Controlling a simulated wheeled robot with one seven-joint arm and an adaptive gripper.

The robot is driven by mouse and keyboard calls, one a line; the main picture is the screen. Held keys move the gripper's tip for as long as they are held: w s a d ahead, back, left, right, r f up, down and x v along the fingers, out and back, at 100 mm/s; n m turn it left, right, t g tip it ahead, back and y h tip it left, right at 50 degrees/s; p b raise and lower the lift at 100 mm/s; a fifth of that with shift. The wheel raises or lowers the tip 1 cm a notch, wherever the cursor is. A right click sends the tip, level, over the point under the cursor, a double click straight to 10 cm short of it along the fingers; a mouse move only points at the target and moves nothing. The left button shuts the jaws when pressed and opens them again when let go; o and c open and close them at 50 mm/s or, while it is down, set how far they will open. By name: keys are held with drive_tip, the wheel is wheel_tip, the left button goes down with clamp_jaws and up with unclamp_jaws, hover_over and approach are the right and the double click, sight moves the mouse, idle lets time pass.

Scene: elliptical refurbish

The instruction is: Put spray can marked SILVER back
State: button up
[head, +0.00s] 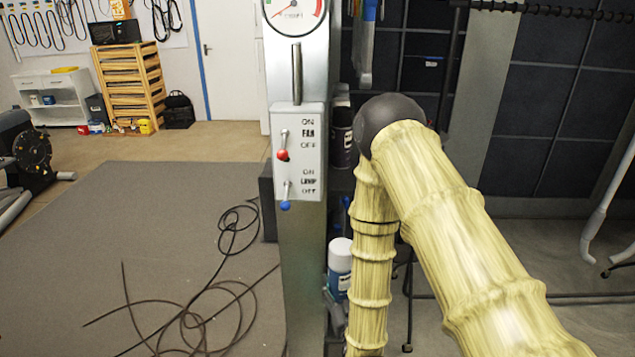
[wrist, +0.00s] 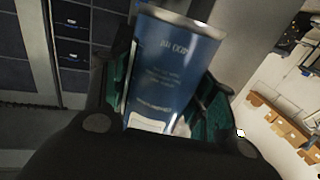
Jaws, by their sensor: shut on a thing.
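In the wrist view, my gripper (wrist: 166,98) is shut on a blue can (wrist: 172,68) with pale lettering and a silvery rim. In the head view my gripper is out of sight.
A blue can with a white top (head: 340,264) shows between the metal post (head: 305,265) and my forearm. A dark can (head: 342,137) stands behind the post. The post carries a switch box (head: 299,152). Black cables (head: 205,318) lie on the grey mat (head: 115,230).

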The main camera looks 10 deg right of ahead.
drive_tip(key=d, duration=0.1)
drive_tip(key=w+d, duration=0.1)
drive_tip(key=shift+w+d+r+m+h, duration=0.25)
drive_tip(key=shift+d+r+m+h, duration=0.05)
drive_tip(key=shift+r+h, duration=0.1)
drive_tip(key=w+d+r, duration=0.1)
drive_tip(key=w+r, duration=0.2)
drive_tip(key=r, duration=0.6)
drive_tip(key=w+d+r+y+p, duration=0.1)
drive_tip(key=w+d+r, duration=0.15)
drive_tip(key=r, duration=0.55)
drive_tip(key=w+d+r, duration=0.1)
drive_tip(key=w+r, duration=0.3)
drive_tip(key=r, duration=0.5)
drive_tip(key=shift+n, duration=0.4)
drive_tip(key=w+p, duration=0.2)
drive_tip(key=w, duration=0.3)
drive_tip(key=w+f+p, duration=0.1)
drive_tip(key=w+p, duration=0.1)
drive_tip(key=w, duration=0.3)
drive_tip(key=w+f+p, duration=0.1)
drive_tip(key=w+p, duration=0.1)
drive_tip(key=w, duration=0.4)
drive_tip(key=shift+a, duration=0.35)
drive_tip(key=shift+f+p, duration=1)
drive_tip(key=shift+f, duration=0.6)
drive_tip(key=shift+f, duration=0.1)
drive_tip(key=o, duration=1.4)
